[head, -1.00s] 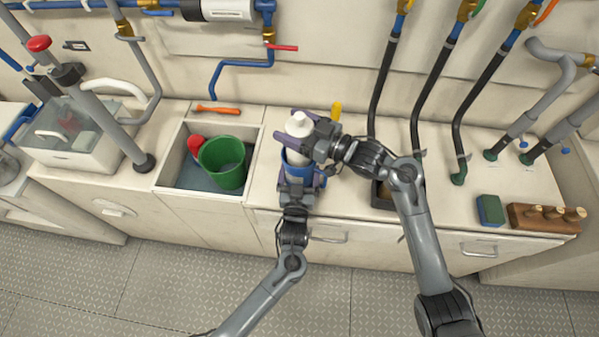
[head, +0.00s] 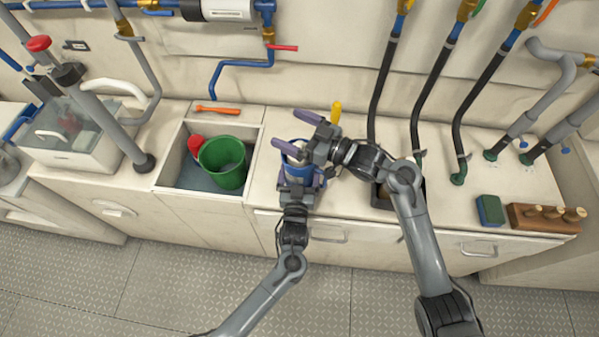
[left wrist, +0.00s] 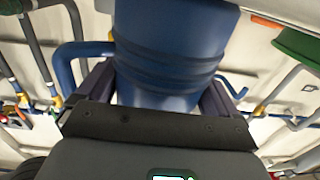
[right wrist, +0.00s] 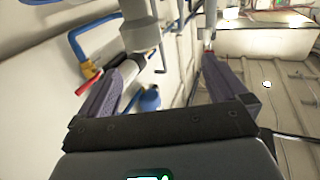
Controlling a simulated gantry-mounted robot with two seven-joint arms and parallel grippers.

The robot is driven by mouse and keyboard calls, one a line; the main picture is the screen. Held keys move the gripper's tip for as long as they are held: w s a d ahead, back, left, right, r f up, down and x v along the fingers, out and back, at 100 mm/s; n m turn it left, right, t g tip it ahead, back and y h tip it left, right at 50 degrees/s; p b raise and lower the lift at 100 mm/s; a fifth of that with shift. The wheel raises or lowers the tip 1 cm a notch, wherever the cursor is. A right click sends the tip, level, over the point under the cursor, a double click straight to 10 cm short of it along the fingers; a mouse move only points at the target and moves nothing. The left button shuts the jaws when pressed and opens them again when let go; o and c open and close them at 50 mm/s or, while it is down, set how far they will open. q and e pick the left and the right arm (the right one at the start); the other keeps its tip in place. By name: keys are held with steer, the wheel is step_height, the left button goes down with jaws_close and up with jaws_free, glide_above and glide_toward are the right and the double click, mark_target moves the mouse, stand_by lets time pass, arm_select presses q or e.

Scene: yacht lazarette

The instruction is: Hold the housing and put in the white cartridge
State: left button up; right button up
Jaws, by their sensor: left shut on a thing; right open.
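The blue housing (head: 297,172) stands upright near the front edge of the counter. My left gripper (head: 299,181) is shut on it from the front. In the left wrist view the ribbed blue housing (left wrist: 170,62) fills the space between the fingers. My right gripper (head: 295,132) is open just above the housing, its two purple fingers spread apart with nothing between them. A little white of the cartridge (head: 293,151) shows within the housing's mouth; the fingers partly cover it, so its depth cannot be told. The right gripper (right wrist: 157,85) also looks empty in the right wrist view.
Left of the housing is a sink (head: 180,187) with a green bucket (head: 224,163) and a red item. Black hoses (head: 381,85) come down to the right. A dark open box (head: 383,196) sits beside the right arm.

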steer(key=shift+d, duration=0.1)
steer(key=v, duration=1.2)
arm_select(q)
steer(key=o, duration=0.9)
steer(key=shift+s, duration=0.1)
